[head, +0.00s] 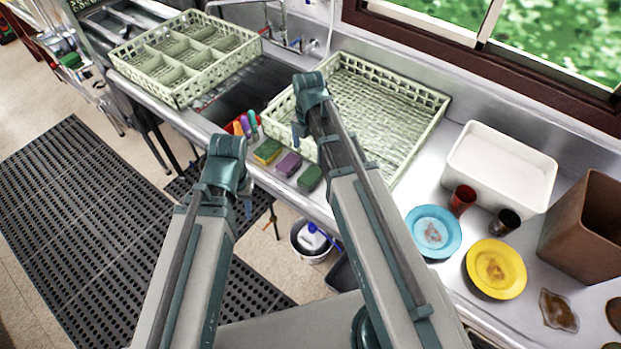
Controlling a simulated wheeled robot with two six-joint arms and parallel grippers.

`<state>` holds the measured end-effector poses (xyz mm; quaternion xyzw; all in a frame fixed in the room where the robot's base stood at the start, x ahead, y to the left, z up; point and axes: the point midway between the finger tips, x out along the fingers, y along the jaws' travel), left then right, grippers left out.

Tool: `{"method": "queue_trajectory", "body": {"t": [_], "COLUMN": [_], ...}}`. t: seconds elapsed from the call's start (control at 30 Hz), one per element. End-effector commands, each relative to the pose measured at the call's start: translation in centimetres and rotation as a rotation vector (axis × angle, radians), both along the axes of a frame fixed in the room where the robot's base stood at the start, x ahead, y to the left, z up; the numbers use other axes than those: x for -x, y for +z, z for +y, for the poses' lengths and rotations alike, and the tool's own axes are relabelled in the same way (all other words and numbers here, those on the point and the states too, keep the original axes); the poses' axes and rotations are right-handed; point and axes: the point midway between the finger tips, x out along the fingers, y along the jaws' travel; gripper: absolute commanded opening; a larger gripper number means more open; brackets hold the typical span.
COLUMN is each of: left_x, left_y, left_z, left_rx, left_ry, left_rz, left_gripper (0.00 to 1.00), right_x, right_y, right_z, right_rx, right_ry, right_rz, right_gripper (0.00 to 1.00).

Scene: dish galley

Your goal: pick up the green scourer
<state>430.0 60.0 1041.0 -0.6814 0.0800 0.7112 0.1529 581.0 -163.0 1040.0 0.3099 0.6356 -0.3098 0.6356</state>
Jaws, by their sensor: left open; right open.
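The green scourer (310,178) lies on the front strip of the steel counter, the rightmost of three pads in a row. My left gripper (248,208) hangs small below the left wrist, past the counter's front edge and to the left of the scourer. My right gripper (297,134) hangs below the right wrist, above and behind the row of pads in the picture. Neither gripper touches the scourer. Both are open and look empty, though their fingers are small and partly hidden by the wrists.
A purple pad (288,165) and a yellow-green pad (267,151) lie left of the scourer. An empty cream rack (440,104) stands behind; a divided rack (178,97) is further left. A blue plate (433,232), yellow plate (496,269) and white tub (499,168) are right. A bucket (311,241) stands below.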

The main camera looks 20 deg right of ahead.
Motion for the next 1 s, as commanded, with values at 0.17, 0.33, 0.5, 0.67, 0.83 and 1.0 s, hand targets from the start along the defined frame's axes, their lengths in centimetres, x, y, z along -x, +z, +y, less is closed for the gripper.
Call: {"method": "queue_trajectory", "body": {"t": [0.17,0.33,0.5,0.67,0.83,1.0], "left_x": [0.0,0.0,0.0,0.0,0.0,0.0], "left_y": [-3.0,-5.4,-7.4,-7.6,-7.8,-9.3], "left_z": [0.0,0.0,0.0,0.0,0.0,0.0], "left_rx": [0.000,0.000,0.000,0.000,0.000,0.000], "left_ry": [-0.001,0.000,0.000,0.001,0.001,0.001], "left_rz": [0.000,0.000,0.000,0.000,0.000,0.000], "left_gripper": [0.50,0.50,0.50,0.50,0.50,0.50], "right_x": [0.0,0.0,0.0,0.0,0.1,0.2], "right_y": [-3.0,-5.4,-7.4,-7.6,-7.8,-9.3], "right_z": [0.0,0.0,-0.1,-0.1,-0.1,-0.4], "right_rx": [0.000,0.000,0.000,0.000,0.000,0.000], "right_ry": [-0.001,-0.001,-0.001,-0.001,-0.001,-0.002], "right_rz": [0.000,0.000,0.000,0.000,0.000,0.000], "right_gripper": [1.00,1.00,1.00,1.00,1.00,1.00]}}
